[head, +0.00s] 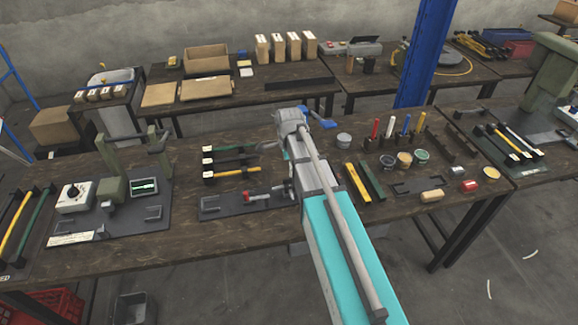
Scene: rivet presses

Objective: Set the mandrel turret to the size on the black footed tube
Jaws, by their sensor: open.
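A green press (115,185) stands on a dark base plate on the left of the near bench. A white box with a round black dial (72,191) sits on the same plate. I cannot tell for sure which part is the mandrel turret. Green, black and yellow tubes with pale end labels lie in a rack at mid-bench; the black tube (228,160) is the middle one. Its marking is too small to read.
More tubes (22,228) lie at the bench's left end. Right of my arm are yellow and green bars (358,183), upright coloured markers (390,127) and small tins (404,160). A blue post (425,55) rises behind the near bench. The bench's front strip is mostly clear.

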